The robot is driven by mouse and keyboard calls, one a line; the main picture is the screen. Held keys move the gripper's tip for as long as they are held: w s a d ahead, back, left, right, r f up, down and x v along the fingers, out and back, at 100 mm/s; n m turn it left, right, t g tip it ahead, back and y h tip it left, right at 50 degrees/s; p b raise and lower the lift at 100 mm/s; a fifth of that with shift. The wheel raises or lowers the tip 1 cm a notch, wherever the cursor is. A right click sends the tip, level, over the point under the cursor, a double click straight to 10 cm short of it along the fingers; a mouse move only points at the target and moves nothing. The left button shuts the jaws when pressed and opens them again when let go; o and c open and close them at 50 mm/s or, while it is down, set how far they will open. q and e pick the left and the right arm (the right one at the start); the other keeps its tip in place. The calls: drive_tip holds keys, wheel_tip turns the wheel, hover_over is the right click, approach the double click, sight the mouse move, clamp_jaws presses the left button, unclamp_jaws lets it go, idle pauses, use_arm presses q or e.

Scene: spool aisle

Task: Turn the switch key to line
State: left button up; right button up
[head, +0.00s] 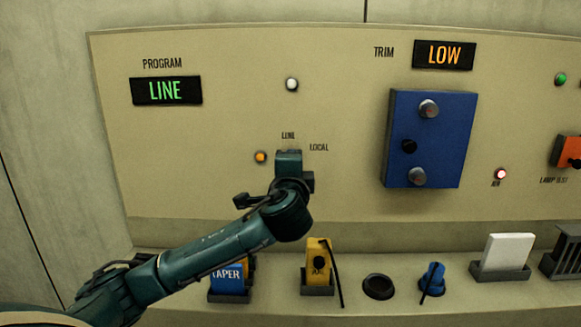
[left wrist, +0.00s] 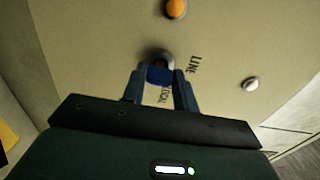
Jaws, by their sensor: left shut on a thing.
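My left gripper (head: 289,160) reaches to the panel (head: 230,110), just below the LINE and LOCAL labels. In the left wrist view its two fingers (left wrist: 160,85) are shut on the blue switch key (left wrist: 159,76), which sits at the round grey switch (left wrist: 163,57) on the panel. In the head view my gripper hides the key and the switch. I cannot tell exactly which label the key points to. The program display (head: 166,91) reads LINE in green. My right gripper is not in view.
An orange lamp (head: 260,157) is left of the switch and a white lamp (head: 292,84) above it. A blue box (head: 430,140) with knobs stands out to the right. The ledge below holds a TAPER block (head: 227,278), a yellow tag (head: 318,262), a blue knob (head: 432,277) and a white block (head: 508,250).

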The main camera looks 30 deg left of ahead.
use_arm(q)
drive_tip(key=o, duration=1)
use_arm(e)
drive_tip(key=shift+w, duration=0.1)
use_arm(q)
drive_tip(key=b+v, duration=0.1)
drive_tip(key=v, duration=1.2)
drive_tip(key=shift+s, duration=0.1)
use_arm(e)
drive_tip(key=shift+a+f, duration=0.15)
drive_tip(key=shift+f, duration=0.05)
use_arm(q)
drive_tip(key=shift+f, duration=0.1)
